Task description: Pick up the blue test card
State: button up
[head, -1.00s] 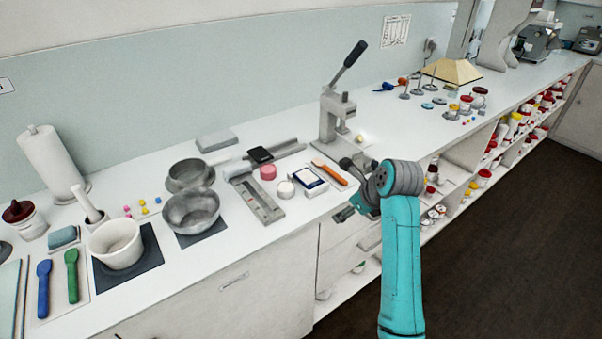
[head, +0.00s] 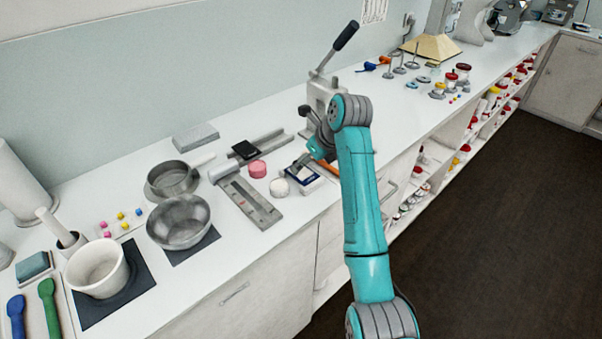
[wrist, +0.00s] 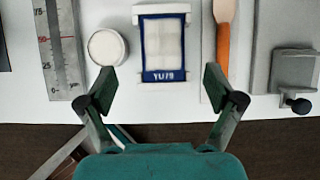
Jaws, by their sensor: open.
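The blue test card (wrist: 164,76) is a blue-bordered card with a white middle and a "YU78" label. In the head view the card (head: 303,179) is partly covered by my arm's end. My gripper (wrist: 157,83) is open and empty. In the wrist view its fingers stand apart on either side of the card's lower end, above the counter's front edge. In the head view my gripper (head: 298,166) is over the card area; contact cannot be told.
A white round pot (wrist: 106,47) and a steel scale gauge (wrist: 61,45) lie left of the card. An orange-handled spatula (wrist: 223,45) lies close on its right, then a grey press base (wrist: 285,50). A pink pot (head: 257,169) stands behind.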

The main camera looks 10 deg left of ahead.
aim_at(302, 172)
jog(key=shift+d+x, duration=0.1)
jog(key=shift+x, duration=1.2)
jog(key=shift+d+x, duration=0.15)
jog(key=shift+x, duration=1.1)
jog(key=shift+w+f, duration=0.1)
jog(key=c, duration=1.1)
